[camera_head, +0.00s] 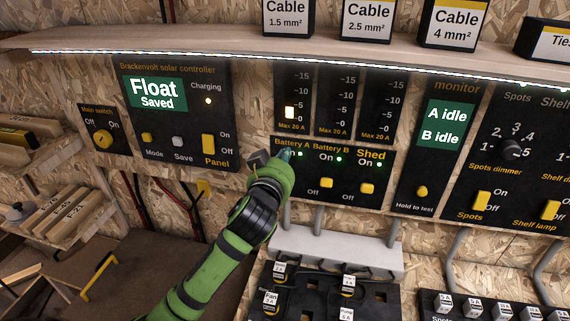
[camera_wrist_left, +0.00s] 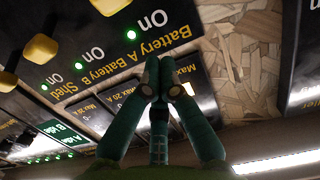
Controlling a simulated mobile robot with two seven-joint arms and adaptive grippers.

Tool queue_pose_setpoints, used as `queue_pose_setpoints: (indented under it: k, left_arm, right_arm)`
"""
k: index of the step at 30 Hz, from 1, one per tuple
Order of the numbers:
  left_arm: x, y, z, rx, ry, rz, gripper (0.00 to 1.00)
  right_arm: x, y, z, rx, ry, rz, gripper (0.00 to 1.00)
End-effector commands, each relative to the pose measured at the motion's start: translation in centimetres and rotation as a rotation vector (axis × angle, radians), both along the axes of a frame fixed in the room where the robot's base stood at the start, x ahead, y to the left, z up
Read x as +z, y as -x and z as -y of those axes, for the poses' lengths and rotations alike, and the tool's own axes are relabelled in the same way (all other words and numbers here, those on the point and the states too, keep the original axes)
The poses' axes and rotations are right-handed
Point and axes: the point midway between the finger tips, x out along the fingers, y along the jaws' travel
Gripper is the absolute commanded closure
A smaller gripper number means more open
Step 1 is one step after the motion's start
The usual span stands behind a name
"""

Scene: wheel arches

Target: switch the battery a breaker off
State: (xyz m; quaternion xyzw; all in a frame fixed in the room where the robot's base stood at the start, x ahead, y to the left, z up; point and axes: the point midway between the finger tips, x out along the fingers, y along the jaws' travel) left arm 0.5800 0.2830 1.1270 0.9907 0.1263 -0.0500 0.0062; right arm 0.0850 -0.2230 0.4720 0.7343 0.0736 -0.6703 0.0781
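The breaker panel (camera_head: 340,200) carries the labels Battery A, Battery B and Shed, each with a lit green lamp. My left gripper (camera_head: 287,153) is at the Battery A label and hides the battery A breaker's lever in the head view. In the left wrist view, where the panel appears upside down, the battery A breaker (camera_wrist_left: 110,5) is a yellow lever cut by the top edge, beside its On label and green lamp (camera_wrist_left: 131,34). The fingertips (camera_wrist_left: 160,78) are together and empty, near the Battery A lettering and apart from the lever. My right gripper is not in view.
The yellow battery B lever (camera_head: 327,183) and shed lever (camera_head: 367,188) are close to the right. Above are load meters (camera_head: 293,100), the first with a lit bar. A shelf (camera_head: 200,38) with an LED strip overhangs the panels. A grey trunking block (camera_head: 335,255) sits below.

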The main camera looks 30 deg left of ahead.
Motion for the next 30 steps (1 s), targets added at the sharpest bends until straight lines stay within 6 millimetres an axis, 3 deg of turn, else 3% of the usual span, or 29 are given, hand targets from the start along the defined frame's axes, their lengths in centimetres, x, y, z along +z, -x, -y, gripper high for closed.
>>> queue_pose_setpoints:
  k: [4,6,12,30]
  left_arm:
    - [0.0,-2.7,-0.7,0.001,-0.001,-0.001,1.0]
    - [-1.5,-2.1,-0.5,-0.001,-0.001,-0.008,1.0]
    - [-3.4,-1.1,-0.3,0.0,-0.001,-0.002,1.0]
    - [-4.3,-0.9,-0.2,0.0,-0.002,0.011,1.0]
  right_arm:
    - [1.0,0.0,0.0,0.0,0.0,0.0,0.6]
    - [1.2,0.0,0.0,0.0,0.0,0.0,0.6]
    - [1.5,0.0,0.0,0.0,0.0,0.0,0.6]
    - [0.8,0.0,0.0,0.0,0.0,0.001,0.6]
